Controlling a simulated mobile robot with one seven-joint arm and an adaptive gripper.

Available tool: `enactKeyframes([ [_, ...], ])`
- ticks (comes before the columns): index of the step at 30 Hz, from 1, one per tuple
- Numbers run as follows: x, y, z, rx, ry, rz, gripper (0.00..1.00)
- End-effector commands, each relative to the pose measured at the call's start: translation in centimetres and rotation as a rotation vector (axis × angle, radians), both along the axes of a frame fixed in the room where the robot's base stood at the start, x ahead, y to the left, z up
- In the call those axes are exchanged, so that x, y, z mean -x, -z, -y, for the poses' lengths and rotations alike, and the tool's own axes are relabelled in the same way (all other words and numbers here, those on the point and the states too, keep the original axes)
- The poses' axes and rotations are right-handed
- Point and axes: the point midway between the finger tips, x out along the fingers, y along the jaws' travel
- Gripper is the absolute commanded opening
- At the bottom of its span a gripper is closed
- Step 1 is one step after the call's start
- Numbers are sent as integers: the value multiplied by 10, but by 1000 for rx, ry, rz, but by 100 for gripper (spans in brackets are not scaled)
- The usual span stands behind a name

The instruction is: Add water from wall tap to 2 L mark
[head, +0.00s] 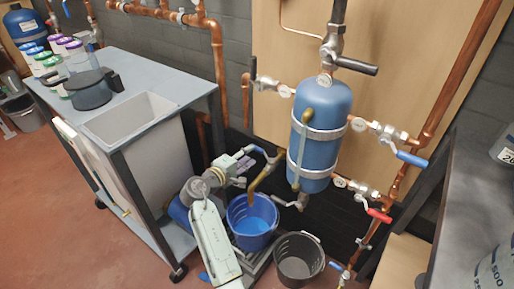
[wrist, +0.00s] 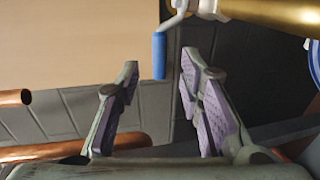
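The wall tap's brass spout (head: 262,178) points down over a blue bucket (head: 233,207). The tap's blue lever handle (head: 257,150) is beside my gripper (head: 247,168). In the wrist view, my gripper (wrist: 160,62) is open, with its two purple-padded fingers apart and nothing held. The blue lever (wrist: 160,55) hangs down in line with the gap between the fingertips, apart from both fingers. The brass spout (wrist: 275,12) is at the upper right. The bucket's inside has a lighter blue surface low down that looks like water. No 2 L mark can be read.
A black bucket (head: 300,257) stands right of the blue one. A blue tank (head: 322,125) with red and blue valves and copper pipes is on the wall. A sink bench (head: 160,82) with a pot (head: 91,89) is at left. A grey counter (head: 470,185) is at right.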

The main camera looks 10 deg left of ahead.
Motion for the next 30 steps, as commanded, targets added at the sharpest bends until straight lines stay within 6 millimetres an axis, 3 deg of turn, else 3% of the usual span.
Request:
enactKeyframes([
  [3,-22,3,10,0,3,1,34],
  [10,-49,9,20,-1,0,2,34],
  [22,-55,11,22,-3,0,2,33],
  [30,-54,11,22,-2,-1,2,15],
])
